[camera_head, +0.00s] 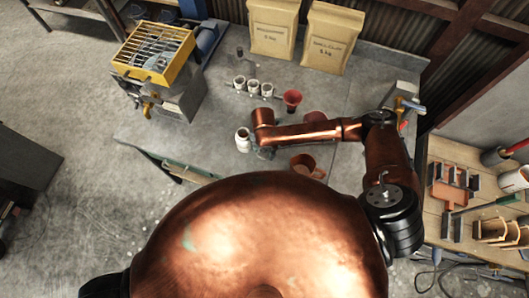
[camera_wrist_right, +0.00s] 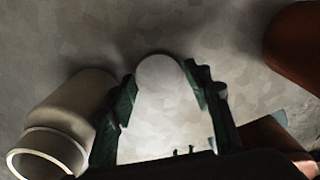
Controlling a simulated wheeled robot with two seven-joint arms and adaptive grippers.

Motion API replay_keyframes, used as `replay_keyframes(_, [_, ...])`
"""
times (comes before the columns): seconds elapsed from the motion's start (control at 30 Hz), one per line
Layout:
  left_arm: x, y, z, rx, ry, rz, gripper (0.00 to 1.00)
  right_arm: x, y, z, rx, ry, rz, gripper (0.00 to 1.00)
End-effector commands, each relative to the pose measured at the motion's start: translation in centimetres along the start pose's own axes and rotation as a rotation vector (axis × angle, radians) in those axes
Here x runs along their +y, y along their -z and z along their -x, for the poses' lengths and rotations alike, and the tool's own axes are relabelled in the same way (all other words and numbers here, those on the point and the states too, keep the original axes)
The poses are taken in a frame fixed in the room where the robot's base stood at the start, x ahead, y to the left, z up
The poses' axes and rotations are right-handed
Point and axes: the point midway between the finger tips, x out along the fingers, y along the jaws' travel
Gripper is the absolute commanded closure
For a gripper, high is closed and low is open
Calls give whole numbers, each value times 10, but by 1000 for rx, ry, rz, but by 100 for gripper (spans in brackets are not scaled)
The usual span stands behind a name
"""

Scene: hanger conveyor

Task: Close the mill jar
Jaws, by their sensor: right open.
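A white jar (camera_head: 243,139) stands on the grey table, just left of my right gripper (camera_head: 264,153). In the right wrist view the jar (camera_wrist_right: 62,125) shows at the left with its round mouth open, beside the left finger and outside the jaws. My right gripper (camera_wrist_right: 165,100) is open, with dark green fingers. A pale, round-topped shape (camera_wrist_right: 160,75) shows between the fingers; I cannot tell whether it is a lid. The fingertips are small and partly hidden by my wrist in the head view. My left gripper is not in view.
Brown-red mugs (camera_head: 305,163) and a red cup (camera_head: 292,98) stand near my right arm. Three small white jars (camera_head: 253,86) form a row behind. Two paper bags (camera_head: 272,28) stand at the back. A machine with a yellow grate (camera_head: 155,52) is at left. Bare tabletop lies left of the jar.

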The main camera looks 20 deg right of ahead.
Motion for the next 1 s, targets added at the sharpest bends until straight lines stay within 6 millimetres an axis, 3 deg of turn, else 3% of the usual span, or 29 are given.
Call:
replay_keyframes(0.37, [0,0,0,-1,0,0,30,0,0,-3,0,0,0,54])
replay_keyframes(0.73, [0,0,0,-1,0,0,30,0,0,-3,-1,0,0,79])
replay_keyframes(1.0, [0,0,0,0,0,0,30,0,0,-2,-1,-1,0,80])
